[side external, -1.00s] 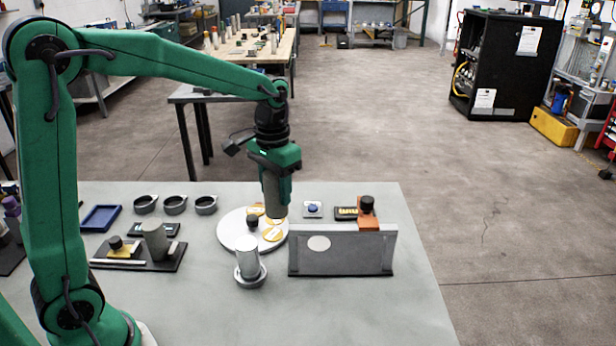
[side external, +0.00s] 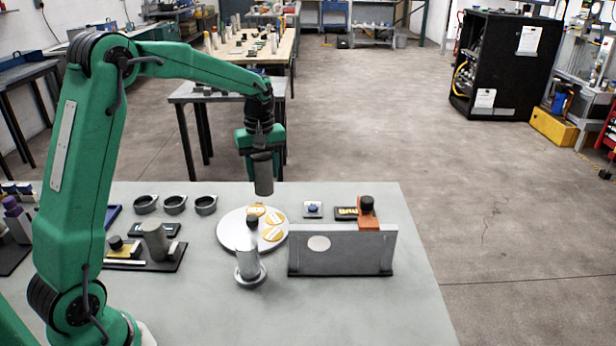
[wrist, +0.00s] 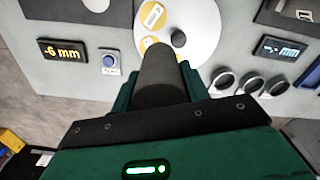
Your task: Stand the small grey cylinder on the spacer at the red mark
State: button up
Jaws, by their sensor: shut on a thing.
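My gripper (side external: 262,155) is shut on a dark grey cylinder (side external: 263,178), held pointing down above and behind the pale round disc (side external: 228,236). In the wrist view the held cylinder (wrist: 160,78) lies between my green fingers. Another grey cylinder (side external: 155,241) stands on a dark plate at the left. A lighter grey cylinder (side external: 247,265) stands in a ring (side external: 258,281) in front of the disc. I cannot make out a red mark or pick out the spacer with certainty.
The disc carries yellow labels (side external: 273,234) and a black knob (side external: 252,220). An upright grey panel (side external: 350,258) with an orange block (side external: 367,222) stands at the right. A blue button (side external: 313,209) and a yellow-lit display (side external: 346,213) are behind it. Several dark rings (side external: 175,205) are at the back left.

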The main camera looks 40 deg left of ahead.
jog(key=w+a+f+n, duration=0.1)
jog(key=a+f+n, duration=0.1)
jog(key=a+n, duration=0.4)
jog(key=shift+w+a, duration=0.15)
jog(key=shift+a, duration=0.15)
jog(key=shift+f, duration=0.15)
jog(key=shift+f, duration=3.3)
jog(key=shift+f, duration=0.5)
jog(key=o, duration=1.5)
jog(key=shift+r, duration=0.1)
